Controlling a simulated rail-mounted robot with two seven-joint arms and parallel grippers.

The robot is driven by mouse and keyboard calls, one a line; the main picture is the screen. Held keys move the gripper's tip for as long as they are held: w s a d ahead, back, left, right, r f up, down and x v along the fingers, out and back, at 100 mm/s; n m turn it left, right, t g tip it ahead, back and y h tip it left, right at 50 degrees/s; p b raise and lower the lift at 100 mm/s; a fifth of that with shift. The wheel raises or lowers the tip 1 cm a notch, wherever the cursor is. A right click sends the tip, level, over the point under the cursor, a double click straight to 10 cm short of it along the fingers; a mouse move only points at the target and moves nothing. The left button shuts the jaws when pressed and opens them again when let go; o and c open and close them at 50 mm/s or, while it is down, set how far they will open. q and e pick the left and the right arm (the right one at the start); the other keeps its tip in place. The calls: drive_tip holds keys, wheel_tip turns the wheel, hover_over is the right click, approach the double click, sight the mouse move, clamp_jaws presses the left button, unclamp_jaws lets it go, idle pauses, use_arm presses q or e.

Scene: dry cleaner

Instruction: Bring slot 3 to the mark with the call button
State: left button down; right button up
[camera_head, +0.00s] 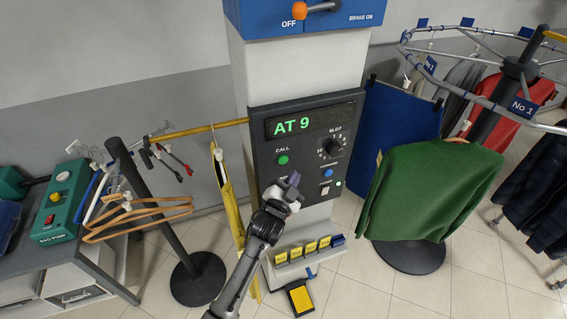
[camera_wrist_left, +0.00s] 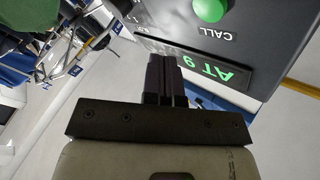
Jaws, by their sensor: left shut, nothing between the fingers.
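The control panel (camera_head: 262,171) is on the column in the middle. Its display (camera_head: 318,119) reads "AT 9" in green. The green call button (camera_head: 283,160) is below the display, and it also shows in the left wrist view (camera_wrist_left: 209,10). The slot dial (camera_head: 333,147) is a black knob to the right of the call button; its exact setting is too small to tell. My left gripper (camera_head: 294,180) is shut and empty, in front of the panel, below the call button in the picture. In the left wrist view its fingers (camera_wrist_left: 166,78) are together. My right gripper is not in view.
The conveyor rail (camera_head: 480,29) carries "No 1" tags and garments, with a green sweater (camera_head: 425,190) at the right. A blue brake box (camera_head: 345,14) with an orange lever is above. A black post (camera_head: 150,205) and a table with hangers (camera_head: 135,213) are at the left.

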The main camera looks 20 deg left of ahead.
sight(283, 160)
use_arm(q)
drive_tip(key=w+a+b, duration=0.1)
drive_tip(key=w+a, duration=0.2)
idle(0.4)
idle(0.6)
drive_tip(key=shift+d, duration=0.1)
idle(0.7)
drive_tip(key=shift+w, duration=0.15)
idle(0.5)
drive_tip(key=shift+w+a, duration=0.2)
drive_tip(key=shift+a, duration=0.15)
idle(0.5)
